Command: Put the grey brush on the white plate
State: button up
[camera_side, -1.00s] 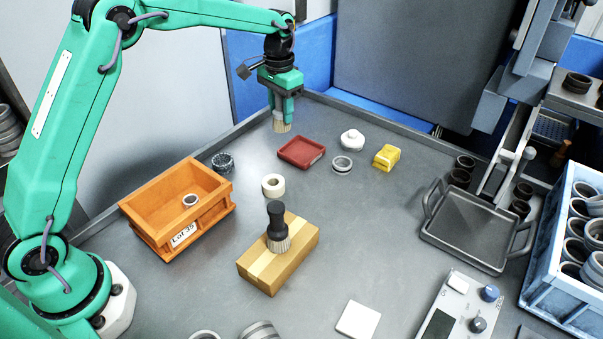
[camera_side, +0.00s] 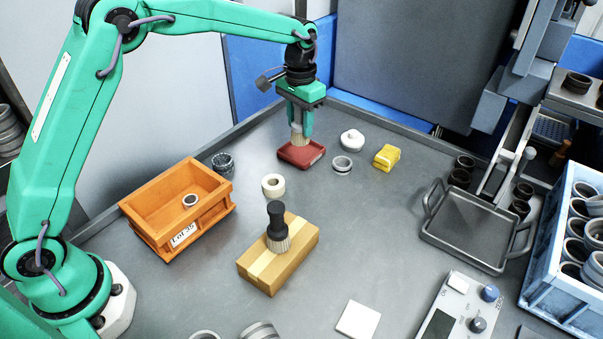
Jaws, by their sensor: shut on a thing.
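My gripper (camera_side: 299,132) is shut on a brush with pale bristles (camera_side: 299,140), which I take to be the grey brush. Its handle is mostly hidden between the fingers. The brush hangs bristles down, over or just behind the back edge of the red tray (camera_side: 303,158); I cannot tell whether it touches. The white plate (camera_side: 358,320) is a flat square lying bare on the bench at the front, well away from my gripper.
A black-handled brush (camera_side: 277,222) stands on a cardboard box (camera_side: 262,272). An orange crate (camera_side: 140,222) is at left. A tape roll (camera_side: 273,186), grey ring (camera_side: 342,164), white knobbed item (camera_side: 352,140) and yellow block (camera_side: 386,157) lie around. A control box (camera_side: 462,310) flanks the plate.

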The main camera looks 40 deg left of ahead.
jog(key=s+d, duration=0.5)
jog(key=d, duration=0.5)
jog(key=s+d, duration=0.4)
jog(key=d, duration=0.5)
send_over(359, 321)
jog(key=f, duration=0.1)
jog(key=shift+f, duration=2.2)
jog(key=shift+f, duration=0.1)
jog(key=shift+f, duration=1.9)
jog(key=shift+f, duration=0.1)
jog(key=o, duration=1.1)
jog(key=shift+o, duration=0.2)
